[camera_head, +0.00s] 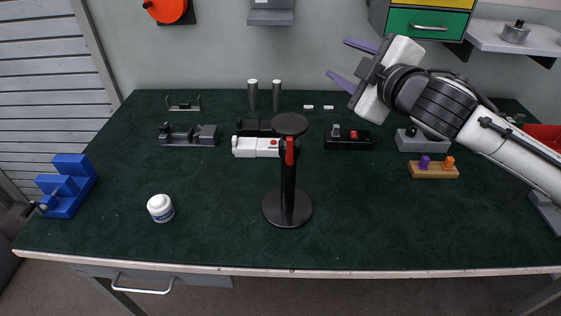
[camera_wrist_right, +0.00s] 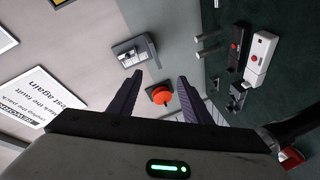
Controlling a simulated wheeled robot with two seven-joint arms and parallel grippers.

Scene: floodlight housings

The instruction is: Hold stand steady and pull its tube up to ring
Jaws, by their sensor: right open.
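A black stand (camera_head: 288,205) stands upright on the green table, with a round base, a tube and a round dark top plate (camera_head: 290,124). A red part (camera_head: 290,151) shows on its tube just below the top; I cannot tell whether this is the ring. My right gripper (camera_head: 348,62) is open and empty, raised above the back right of the table, up and to the right of the stand. Its two purple fingers are spread in the right wrist view (camera_wrist_right: 158,95), with nothing between them. My left gripper is not in view.
A white jar (camera_head: 160,208) and a blue stepped block (camera_head: 68,186) are on the left. A white device (camera_head: 256,147) sits behind the stand. Several small fixtures line the back, and a wooden block with pegs (camera_head: 434,170) is at right. The front right is clear.

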